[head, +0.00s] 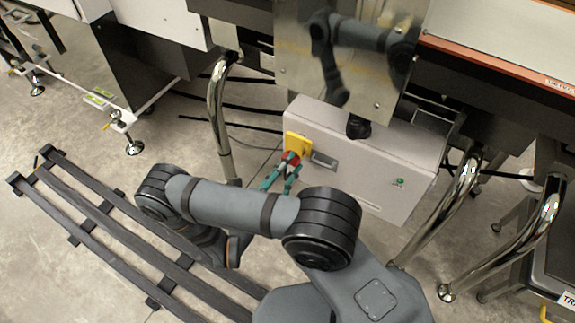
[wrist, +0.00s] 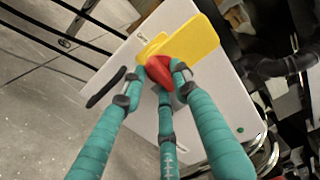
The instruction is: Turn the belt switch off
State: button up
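The belt switch is a red knob (wrist: 160,72) on a yellow plate (wrist: 190,42), fixed to a light grey box; in the head view the yellow plate (head: 297,143) is at the box's left end. My gripper (head: 289,165) has teal fingers and reaches the knob from the front. In the wrist view its fingertips (wrist: 160,80) converge on both sides of the red knob and appear to touch it, with a third finger below. The fingertips hide part of the knob, and I cannot read its on or off mark.
The grey box (head: 350,165) also carries a dark-framed handle (head: 323,159) just right of the switch and a small green button (head: 398,183). Shiny bent metal legs (head: 217,105) stand on either side. A dark slatted rack (head: 110,215) lies on the floor at left.

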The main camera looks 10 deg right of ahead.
jog(key=shift+o, duration=1)
jog(key=v, duration=1.2)
jog(key=shift+w, duration=0.1)
jog(key=x, duration=1.1)
jog(key=shift+w+d, duration=0.3)
